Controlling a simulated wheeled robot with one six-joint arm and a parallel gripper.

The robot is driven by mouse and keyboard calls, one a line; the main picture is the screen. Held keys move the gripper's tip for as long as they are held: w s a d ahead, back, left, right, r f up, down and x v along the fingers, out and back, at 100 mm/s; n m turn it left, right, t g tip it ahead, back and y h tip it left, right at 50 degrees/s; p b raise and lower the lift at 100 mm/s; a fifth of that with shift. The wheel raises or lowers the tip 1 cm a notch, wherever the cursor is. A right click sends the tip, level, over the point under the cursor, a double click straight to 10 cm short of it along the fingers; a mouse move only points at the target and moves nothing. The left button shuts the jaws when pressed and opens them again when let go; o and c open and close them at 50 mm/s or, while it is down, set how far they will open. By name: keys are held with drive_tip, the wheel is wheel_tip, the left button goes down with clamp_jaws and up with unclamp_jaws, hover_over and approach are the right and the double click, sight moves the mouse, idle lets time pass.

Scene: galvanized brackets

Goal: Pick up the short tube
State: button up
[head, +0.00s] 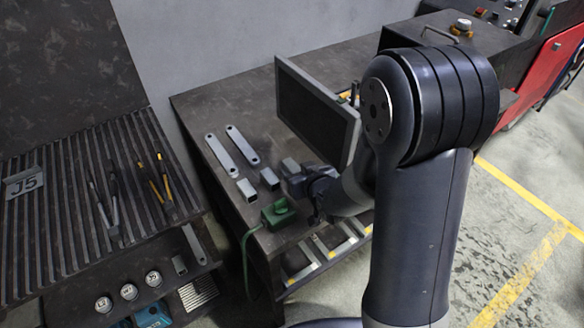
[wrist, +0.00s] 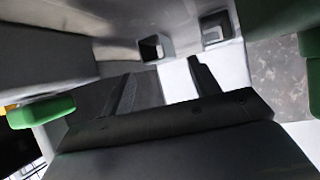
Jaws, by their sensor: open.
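Several short, square, galvanized tubes lie on the dark bench in the head view. One tube (head: 247,190) is nearest the green device, a second tube (head: 269,179) is beside it, and a third tube (head: 290,167) is partly hidden by my gripper. My gripper (head: 303,186) is low over the bench, just right of the tubes. In the wrist view my gripper (wrist: 161,68) shows two dark, parted fingers with nothing clearly held. Two hollow square tube ends show beyond them, one dark opening (wrist: 152,47) and one farther right (wrist: 215,28). I cannot match them surely to the head view.
A green device (head: 278,214) with a cable stands at the bench's front edge. Two flat holed bars (head: 220,155) (head: 242,146) lie behind the tubes. A dark upright panel (head: 314,112) stands close behind my arm. A ribbed rack (head: 75,190) with pliers is at left.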

sight(291, 165)
drive_tip(key=shift+p+x, duration=0.3)
drive_tip(key=shift+x, duration=1.6)
drive_tip(key=shift+s+a, duration=0.1)
drive_tip(key=shift+a, duration=0.05)
drive_tip(key=shift+c, duration=0.2)
drive_tip(key=c, duration=1.2)
drive_tip(key=shift+r, duration=0.15)
